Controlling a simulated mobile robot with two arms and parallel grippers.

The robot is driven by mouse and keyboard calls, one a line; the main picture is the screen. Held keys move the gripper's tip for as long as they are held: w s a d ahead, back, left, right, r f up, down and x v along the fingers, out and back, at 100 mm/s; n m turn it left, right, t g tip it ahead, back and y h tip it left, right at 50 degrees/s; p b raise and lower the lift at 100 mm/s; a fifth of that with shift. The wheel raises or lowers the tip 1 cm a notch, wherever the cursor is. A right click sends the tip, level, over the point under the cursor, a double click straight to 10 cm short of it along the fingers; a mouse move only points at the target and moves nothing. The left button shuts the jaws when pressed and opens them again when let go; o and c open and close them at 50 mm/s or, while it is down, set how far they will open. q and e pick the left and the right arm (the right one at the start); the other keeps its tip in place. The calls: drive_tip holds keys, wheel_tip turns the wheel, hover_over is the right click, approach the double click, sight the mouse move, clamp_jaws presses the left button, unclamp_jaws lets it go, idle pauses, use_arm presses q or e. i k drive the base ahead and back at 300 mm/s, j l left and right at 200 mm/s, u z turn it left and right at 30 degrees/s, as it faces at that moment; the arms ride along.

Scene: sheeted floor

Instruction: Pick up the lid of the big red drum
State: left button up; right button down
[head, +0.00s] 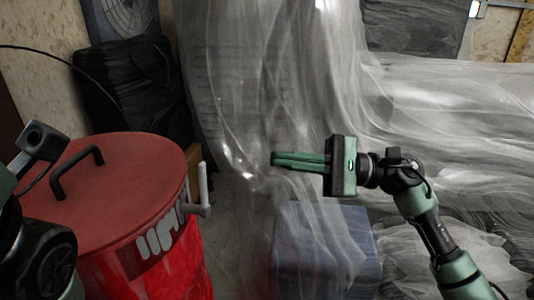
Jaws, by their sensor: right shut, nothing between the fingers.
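The big red drum (182,272) stands at the lower left, partly cut off by the frame's bottom edge. Its red lid (128,200) lies on top, with a dark arched handle (77,172) on its left part. My right gripper (274,160) is shut and empty, to the right of the drum and apart from it, with its fingers pointing left. At the left edge, part of my left arm shows in front of the lid's left side. My left gripper's fingers cannot be made out.
Clear plastic sheeting (440,105) covers the back and right. A bluish box-like thing (325,245) stands under sheeting below my right gripper. A black bag (130,85) is behind the drum. A white upright handle (203,188) shows at the drum's right side.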

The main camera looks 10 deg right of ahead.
sight(106, 188)
drive_tip(key=k+j, duration=0.2)
drive_tip(key=k, duration=0.3)
drive_tip(key=k+j, duration=0.15)
drive_tip(key=k, duration=0.3)
